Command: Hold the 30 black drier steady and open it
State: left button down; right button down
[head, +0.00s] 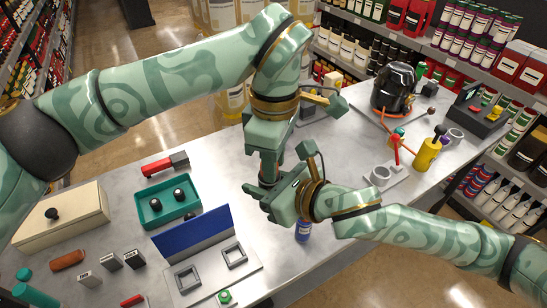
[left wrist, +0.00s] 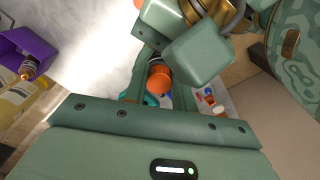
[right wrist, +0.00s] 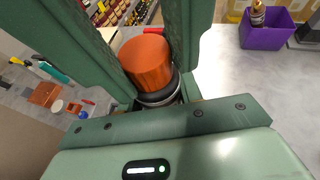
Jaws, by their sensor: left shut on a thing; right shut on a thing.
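An orange cylinder with a black collar and a bright metal ring, seemingly the drier, stands between the fingers of my right gripper in the right wrist view (right wrist: 147,62). Its orange end also shows between the fingers of my left gripper in the left wrist view (left wrist: 159,80). My left gripper (head: 268,174) comes from above and my right gripper (head: 262,198) from the right. They meet above the table, both shut on the drier. In the head view the hands hide it. No number on it is readable.
The grey table (head: 330,160) carries a teal tray (head: 155,214), a cream box (head: 60,215), a blue panel (head: 192,235) and small labelled blocks at left. A black pump (head: 395,87) and yellow bottle (head: 427,153) stand right.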

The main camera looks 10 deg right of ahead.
pick_arm(q)
jog(key=n, duration=0.3)
jog(key=shift+w+d+r, duration=0.1)
jog(key=shift+w+r, duration=0.05)
jog(key=shift+w, duration=0.25)
jog(key=c, duration=1.2)
grip_release()
jog(key=shift+o, duration=0.2)
jog(key=shift+s, duration=0.15)
